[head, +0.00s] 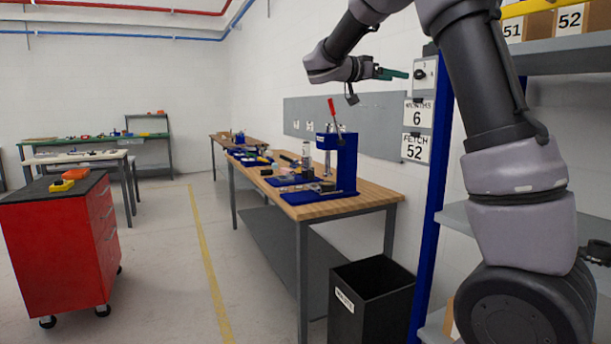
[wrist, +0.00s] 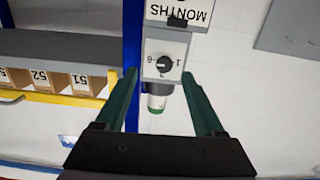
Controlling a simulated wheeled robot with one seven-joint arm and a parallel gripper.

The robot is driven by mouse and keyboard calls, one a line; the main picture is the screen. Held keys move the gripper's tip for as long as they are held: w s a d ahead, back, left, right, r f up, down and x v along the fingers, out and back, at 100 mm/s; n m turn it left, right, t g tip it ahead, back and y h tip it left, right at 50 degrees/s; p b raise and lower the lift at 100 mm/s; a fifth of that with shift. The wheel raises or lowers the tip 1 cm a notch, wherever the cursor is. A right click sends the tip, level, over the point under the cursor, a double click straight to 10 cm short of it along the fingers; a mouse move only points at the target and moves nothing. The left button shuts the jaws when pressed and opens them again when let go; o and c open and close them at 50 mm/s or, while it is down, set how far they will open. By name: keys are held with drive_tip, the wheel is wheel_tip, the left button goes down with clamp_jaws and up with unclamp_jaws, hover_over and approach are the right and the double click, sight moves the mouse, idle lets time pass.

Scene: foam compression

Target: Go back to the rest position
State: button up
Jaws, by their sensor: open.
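My gripper (head: 393,74) is raised in front of the white wall, above the workbench, with its green fingers pointing right in the head view. In the wrist view my gripper (wrist: 159,74) shows two green fingers spread apart with nothing between them. Beyond the fingers is a grey box with a black dial (wrist: 164,62), mounted near the blue post; I cannot tell the exact distance. The dial box (head: 424,72) also shows in the head view, just right of the fingertips. My forearm and elbow fill the right side of the head view.
A wooden workbench (head: 375,193) carries a blue press (head: 347,163) with a red lever. A black bin (head: 345,312) stands below its near end. A blue-post shelf (head: 432,200) with numbered boxes is at right. A red cabinet (head: 50,245) stands left; floor between is clear.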

drive_tip(key=s+d+f+n+g+y, duration=0.4)
drive_tip(key=s+f+y, duration=0.5)
drive_tip(key=s, duration=0.6)
drive_tip(key=s+a+f+n+t+y, duration=0.2)
drive_tip(key=s+a+f+y, duration=0.1)
drive_tip(key=s+a, duration=0.3)
drive_tip(key=s+a+f+n+t+y, duration=0.3)
drive_tip(key=s+a+y, duration=0.3)
drive_tip(key=s, duration=0.5)
drive_tip(key=shift+s+a+f+n, duration=0.2)
drive_tip(key=shift+f+n, duration=0.1)
drive_tip(key=shift+f, duration=0.4)
